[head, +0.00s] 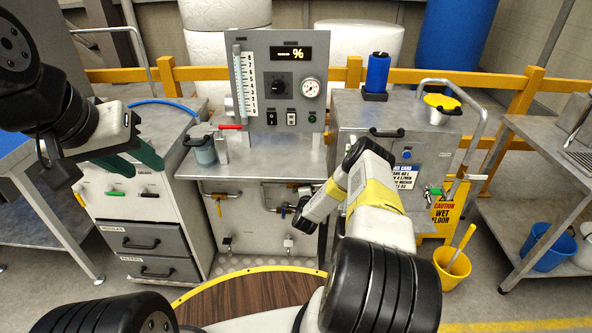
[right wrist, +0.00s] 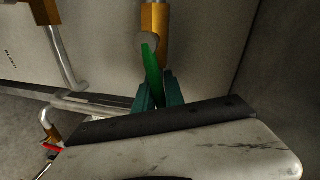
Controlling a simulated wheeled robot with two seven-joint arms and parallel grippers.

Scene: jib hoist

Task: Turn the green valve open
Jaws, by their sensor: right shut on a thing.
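The green valve's lever (right wrist: 153,72) shows in the right wrist view, hanging below a brass-coloured valve body (right wrist: 154,20) on a pipe. My right gripper (right wrist: 159,82) has its teal fingers shut on the lower part of this lever, one on each side. In the head view my right arm reaches to the bench's lower front; its fingers and the green lever are hidden there. My left gripper (head: 133,160) is open and empty, above the white drawer cabinet at the left.
A neighbouring pipe with a brass fitting (right wrist: 47,38) and a red lever (right wrist: 53,148) are near my right gripper. The steel bench (head: 262,158) carries a gauge panel (head: 262,70). A drawer cabinet (head: 140,212) stands left, a yellow bucket (head: 452,268) right.

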